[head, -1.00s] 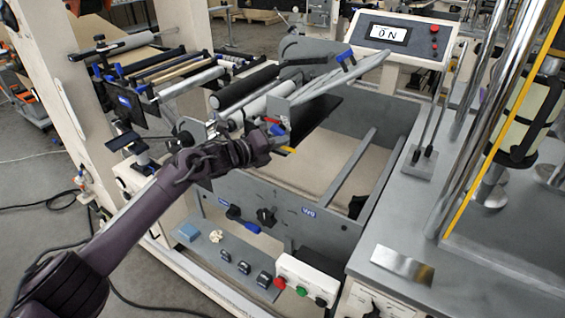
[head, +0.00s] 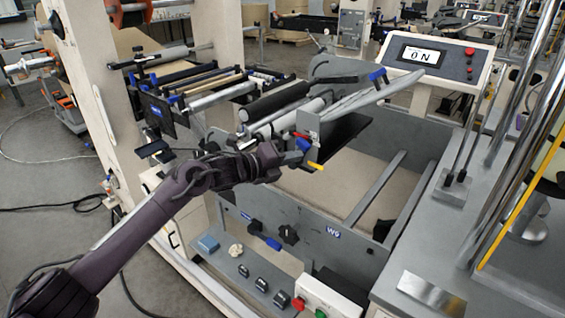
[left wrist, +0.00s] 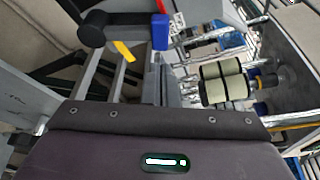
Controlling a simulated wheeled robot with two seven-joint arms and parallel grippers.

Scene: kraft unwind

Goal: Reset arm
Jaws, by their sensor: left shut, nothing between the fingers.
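My left arm reaches in from the left in the head view. Its gripper (head: 298,157) is shut and empty, close beside the small red, blue and yellow levers (head: 304,146) on the machine's grey end plate. I cannot tell whether it touches them. In the left wrist view, a blue-ended part (left wrist: 160,31) and a yellow tip (left wrist: 123,50) lie just beyond the gripper. My right gripper is not in view.
The unwind machine's rollers (head: 275,102) and slanted grey bar (head: 360,98) lie close behind the gripper. A lower shelf holds a blue block (head: 208,243), a pale lump (head: 236,250) and buttons (head: 309,308).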

